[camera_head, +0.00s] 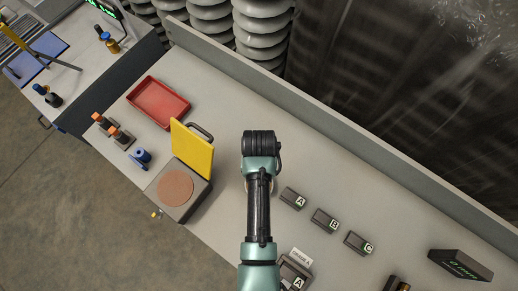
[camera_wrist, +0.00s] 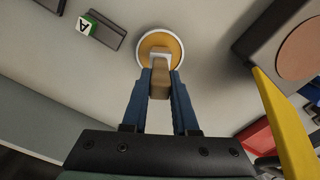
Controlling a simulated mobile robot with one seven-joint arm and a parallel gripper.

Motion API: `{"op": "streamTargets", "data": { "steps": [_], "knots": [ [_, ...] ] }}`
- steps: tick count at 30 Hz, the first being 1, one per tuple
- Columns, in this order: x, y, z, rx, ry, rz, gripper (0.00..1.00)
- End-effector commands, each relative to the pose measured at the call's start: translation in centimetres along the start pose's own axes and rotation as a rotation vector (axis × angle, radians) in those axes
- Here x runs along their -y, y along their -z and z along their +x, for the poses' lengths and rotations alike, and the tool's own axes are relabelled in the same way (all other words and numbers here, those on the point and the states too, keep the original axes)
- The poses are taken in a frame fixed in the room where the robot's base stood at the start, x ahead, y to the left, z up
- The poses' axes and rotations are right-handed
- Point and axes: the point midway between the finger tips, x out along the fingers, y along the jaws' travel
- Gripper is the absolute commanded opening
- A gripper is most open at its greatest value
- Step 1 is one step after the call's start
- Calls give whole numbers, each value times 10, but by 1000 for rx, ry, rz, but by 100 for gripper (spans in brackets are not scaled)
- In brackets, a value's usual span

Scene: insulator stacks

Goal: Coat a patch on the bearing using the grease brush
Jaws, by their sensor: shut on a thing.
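In the wrist view my gripper (camera_wrist: 160,76) is shut on a tan, wood-coloured handle (camera_wrist: 159,89), which I take for the grease brush. Its far end overlaps a round, white-rimmed thing with an orange-yellow face (camera_wrist: 148,44). I cannot tell whether the brush touches it, or whether it is the bearing or a grease pot. The bristles are not clearly visible. In the head view my arm hides the fingers and the brush. No thing in view can be named as the bearing with certainty.
A grey box with a brown disc (camera_head: 175,187) and an upright yellow panel (camera_head: 192,150) stands left of my arm. A red tray (camera_head: 158,102) lies farther left. A raised ledge (camera_head: 330,110) runs behind.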

Motion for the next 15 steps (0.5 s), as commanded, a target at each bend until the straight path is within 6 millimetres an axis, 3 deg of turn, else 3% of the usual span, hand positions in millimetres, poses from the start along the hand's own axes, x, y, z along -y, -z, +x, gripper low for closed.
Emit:
{"op": "streamTargets", "data": {
  "steps": [8,15],
  "knots": [
    [0,-1,0,2,0,0,0],
    [0,-1,-17,1,0,0,0]
  ]
}}
